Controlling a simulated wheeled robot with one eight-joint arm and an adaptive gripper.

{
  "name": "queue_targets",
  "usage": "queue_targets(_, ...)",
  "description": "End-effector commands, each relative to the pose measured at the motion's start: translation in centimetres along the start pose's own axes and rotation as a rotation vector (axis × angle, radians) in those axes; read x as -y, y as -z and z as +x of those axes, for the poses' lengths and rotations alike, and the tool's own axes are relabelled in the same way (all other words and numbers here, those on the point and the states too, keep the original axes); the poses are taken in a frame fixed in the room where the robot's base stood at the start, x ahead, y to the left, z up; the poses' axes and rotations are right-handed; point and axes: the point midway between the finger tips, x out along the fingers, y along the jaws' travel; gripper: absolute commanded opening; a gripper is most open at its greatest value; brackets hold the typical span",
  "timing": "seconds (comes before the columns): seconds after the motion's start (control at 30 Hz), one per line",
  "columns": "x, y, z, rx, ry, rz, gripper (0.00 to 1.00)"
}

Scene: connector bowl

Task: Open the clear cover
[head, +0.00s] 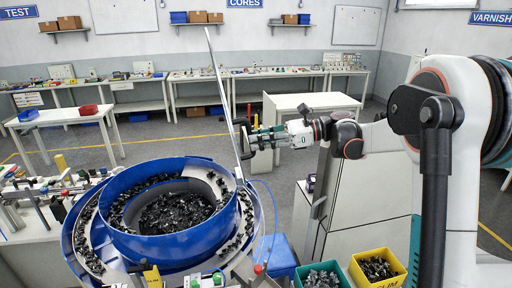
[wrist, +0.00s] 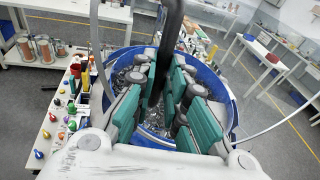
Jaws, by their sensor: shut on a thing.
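The clear cover (head: 222,85) shows in the head view as a thin, pale, almost edge-on panel. It stands steeply raised at the right side of the blue bowl (head: 115,232), leaning slightly left at its top. My gripper (head: 252,142) is at the cover's right face, low on the panel. In the wrist view my gripper (wrist: 163,88) has its teal pads closed around a dark bar (wrist: 173,25), which looks like the cover's handle. The bowl also shows behind the fingers in the wrist view (wrist: 222,85). The pads hide part of the bar.
Dark connectors (head: 172,212) fill the bowl. A green bin (head: 322,274) and a yellow bin (head: 377,268) stand at the front right. A white cabinet (head: 350,205) stands under my arm. A cluttered bench (head: 35,210) is at the left. The air above the bowl's middle is clear.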

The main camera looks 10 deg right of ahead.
Motion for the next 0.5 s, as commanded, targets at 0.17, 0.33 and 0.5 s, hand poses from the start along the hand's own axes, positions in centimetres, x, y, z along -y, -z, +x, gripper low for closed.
queue_targets(0.17, 0.05, 0.36, -0.43, 0.023, 0.000, 0.005, 0.00)
queue_targets(0.33, 0.05, 0.33, -0.50, 0.029, -0.001, 0.006, 0.00)
queue_targets(0.5, 0.03, 0.34, -0.47, 0.028, -0.001, 0.005, 0.00)
